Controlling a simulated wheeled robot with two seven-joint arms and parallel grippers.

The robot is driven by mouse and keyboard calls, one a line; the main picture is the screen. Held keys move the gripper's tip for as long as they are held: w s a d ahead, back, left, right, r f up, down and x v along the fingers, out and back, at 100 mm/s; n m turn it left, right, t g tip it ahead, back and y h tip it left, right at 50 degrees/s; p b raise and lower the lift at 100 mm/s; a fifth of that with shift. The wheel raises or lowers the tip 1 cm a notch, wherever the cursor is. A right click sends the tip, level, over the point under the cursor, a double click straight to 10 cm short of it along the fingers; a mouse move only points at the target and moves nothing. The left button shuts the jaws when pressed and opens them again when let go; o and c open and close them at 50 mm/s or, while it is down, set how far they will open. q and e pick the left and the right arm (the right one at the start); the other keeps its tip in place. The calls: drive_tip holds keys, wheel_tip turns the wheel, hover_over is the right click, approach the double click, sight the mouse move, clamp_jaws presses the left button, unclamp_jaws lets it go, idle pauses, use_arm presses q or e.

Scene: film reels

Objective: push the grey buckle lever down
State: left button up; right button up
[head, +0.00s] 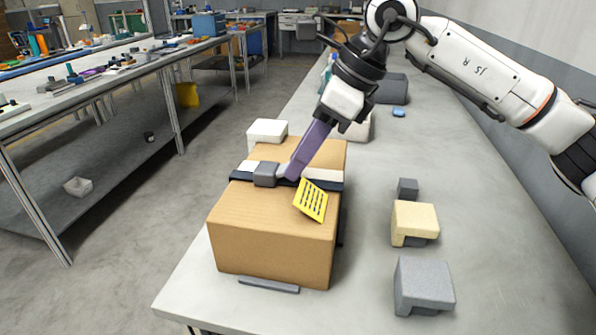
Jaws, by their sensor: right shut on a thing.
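A grey buckle (265,174) sits on the dark strap (329,186) that runs across the top of a cardboard box (270,240). A pale grey piece (283,171) shows at its right side; I cannot tell if this is the lever. My right gripper (326,118) is above the box, shut on a purple bar (309,149). The bar slants down to the left, and its lower end is at the pale piece, seemingly touching it. The bar hides part of the strap. My left gripper is not in view.
A yellow label (311,200) with dark lines lies on the box, tilted. A white block (267,131) stands behind the box. A cream block (414,222) and grey blocks (423,284) stand to the right. The table (500,250) is clear further right.

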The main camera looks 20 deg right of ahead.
idle(0.3)
drive_tip(key=o, duration=1.1)
drive_tip(key=shift+c, duration=0.2)
drive_tip(key=v, duration=1)
drive_tip(key=shift+p, duration=0.4)
drive_tip(key=shift+r, duration=0.15)
